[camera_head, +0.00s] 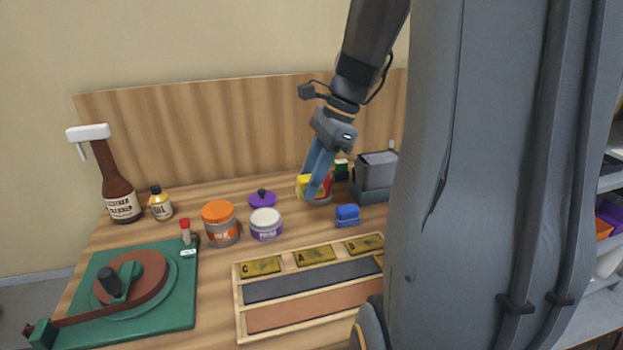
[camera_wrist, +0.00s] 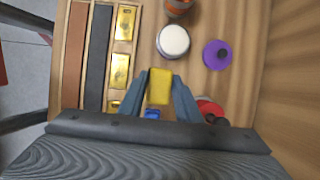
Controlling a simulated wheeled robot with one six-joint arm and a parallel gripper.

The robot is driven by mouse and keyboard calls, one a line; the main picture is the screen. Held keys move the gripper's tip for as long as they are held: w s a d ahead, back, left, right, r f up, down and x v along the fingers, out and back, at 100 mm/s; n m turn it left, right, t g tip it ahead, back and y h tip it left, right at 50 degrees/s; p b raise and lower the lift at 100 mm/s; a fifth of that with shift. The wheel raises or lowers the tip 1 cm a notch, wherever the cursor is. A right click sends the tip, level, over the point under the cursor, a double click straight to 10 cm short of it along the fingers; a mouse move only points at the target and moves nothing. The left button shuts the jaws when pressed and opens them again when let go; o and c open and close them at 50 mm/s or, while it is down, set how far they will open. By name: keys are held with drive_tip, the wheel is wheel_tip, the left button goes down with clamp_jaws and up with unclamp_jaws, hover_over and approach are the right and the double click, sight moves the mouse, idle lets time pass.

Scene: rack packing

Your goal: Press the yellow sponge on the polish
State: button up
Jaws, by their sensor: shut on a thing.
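My gripper (camera_head: 313,192) is shut on the yellow sponge (camera_head: 305,182), which also shows between the fingers in the wrist view (camera_wrist: 159,86). The polish (camera_head: 265,225) is a low jar with a purple label and a white top. It stands on the bench to the left of my gripper, and shows ahead of the sponge in the wrist view (camera_wrist: 173,41). The sponge is held above the bench, apart from the jar. A purple lid with a dark knob (camera_head: 262,199) lies behind the jar. The fingers hide part of the sponge in the head view.
An orange-topped jar (camera_head: 220,224) stands left of the polish. A blue sponge (camera_head: 347,215) lies to the right. A red tin is partly hidden behind my gripper. A wooden tray (camera_head: 239,297) with labelled yellow blocks lies in front. A green turntable device (camera_head: 183,322) and bottles stand left.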

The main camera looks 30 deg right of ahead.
drive_tip(key=shift+w+a+r+p, duration=0.4)
drive_tip(key=shift+a+p, duration=0.1)
drive_tip(key=shift+p, duration=0.65)
drive_tip(key=shift+w+a+p, duration=2.1)
drive_tip(key=shift+a+p, duration=1.95)
drive_tip(key=shift+p, duration=2.9)
wheel_tip(320, 180, down, 6)
drive_tip(key=b, duration=0.5)
drive_tip(key=shift+r, duration=0.25)
drive_tip(key=shift+f, duration=0.1)
drive_tip(key=shift+s+f, duration=0.1)
drive_tip(key=shift+f, duration=0.4)
drive_tip(key=shift+r, duration=0.1)
